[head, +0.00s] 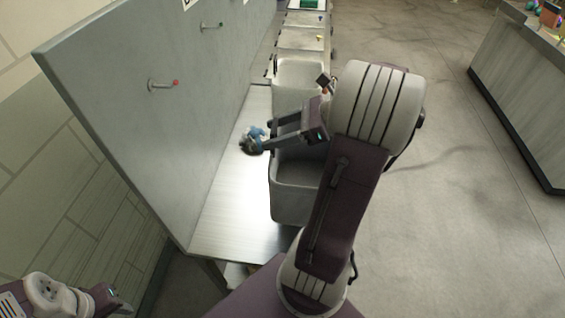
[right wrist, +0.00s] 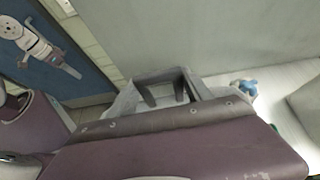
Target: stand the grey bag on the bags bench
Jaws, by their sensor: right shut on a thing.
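The grey bag (head: 290,205) looks like an open-topped grey tub, upright in the head view, partly hidden behind my right arm. My right gripper (head: 268,134) reaches across its top from the right and is shut on it; the exact grip is hard to see. Grey parts of the bag seem to show in the right wrist view, largely covered by my own arm. The bags bench (head: 225,220) is a pale metal top to its left and beneath. I cannot tell whether the bag's base touches it. My left gripper (head: 108,302) is at the lower left, away from the bench, its jaws unclear.
A small blue-and-grey item (head: 252,138) lies on the bench beside my right fingertips. A lighter grey container (head: 297,72) stands beyond. Floor at right is clear.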

